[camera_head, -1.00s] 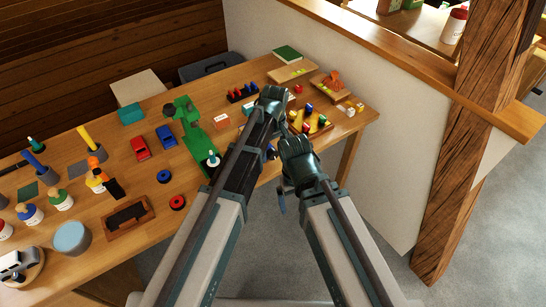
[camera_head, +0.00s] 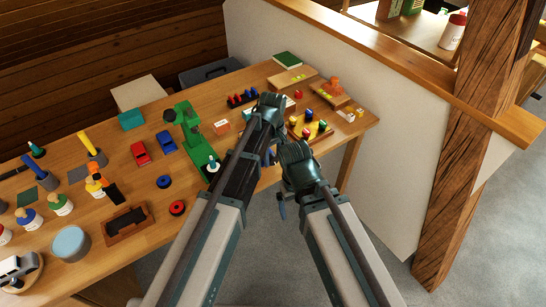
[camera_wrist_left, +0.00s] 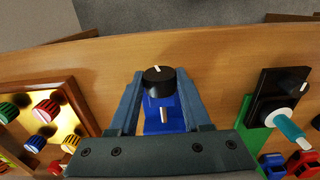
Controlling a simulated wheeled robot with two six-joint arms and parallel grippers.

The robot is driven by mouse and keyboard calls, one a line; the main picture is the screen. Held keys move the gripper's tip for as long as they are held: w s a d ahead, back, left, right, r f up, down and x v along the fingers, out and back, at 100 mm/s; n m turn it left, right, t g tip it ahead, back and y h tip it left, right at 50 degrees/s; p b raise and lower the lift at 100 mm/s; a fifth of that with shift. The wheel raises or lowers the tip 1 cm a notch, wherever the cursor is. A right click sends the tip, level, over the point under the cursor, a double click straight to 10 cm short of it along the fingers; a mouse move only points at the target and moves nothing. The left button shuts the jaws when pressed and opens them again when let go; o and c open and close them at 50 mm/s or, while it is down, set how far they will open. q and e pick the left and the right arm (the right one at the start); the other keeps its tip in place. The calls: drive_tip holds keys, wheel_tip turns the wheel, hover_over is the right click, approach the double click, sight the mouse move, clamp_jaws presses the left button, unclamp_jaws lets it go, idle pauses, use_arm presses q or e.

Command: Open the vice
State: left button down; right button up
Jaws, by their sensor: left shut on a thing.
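A blue vice with a round black knob (camera_wrist_left: 158,80) is in the left wrist view; the knob has a white mark on top. The blue body (camera_wrist_left: 165,118) lies between my left gripper's two fingers. My left gripper (camera_wrist_left: 160,98) is shut on the vice's knob. In the head view my left gripper (camera_head: 269,108) is over the bench, and its fingertips and most of the vice are hidden by the arm; a little blue shows beside it.
The wooden bench (camera_head: 120,185) holds a green stand (camera_head: 190,135), red car (camera_head: 141,153), blue car (camera_head: 167,139) and several bottles. A tray of coloured pegs (camera_wrist_left: 42,125) is left of the vice in the left wrist view. A timber post (camera_head: 470,150) stands at right.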

use_arm(q)
drive_tip(key=shift+s+a+f+t+h, duration=0.15)
drive_tip(key=shift+s+a+t+h, duration=0.15)
drive_tip(key=shift+t+h, duration=0.4)
drive_tip(key=shift+t+h+b, duration=0.3)
drive_tip(key=shift+h+b, duration=0.35)
drive_tip(key=shift+h, duration=0.05)
drive_tip(key=shift+s+a+f+t+h+b, duration=0.1)
drive_tip(key=shift+f+t+h+b, duration=0.05)
drive_tip(key=shift+t+h+b, duration=0.7)
drive_tip(key=shift+h+b, duration=0.45)
drive_tip(key=shift+c, duration=1.8)
unclamp_jaws()
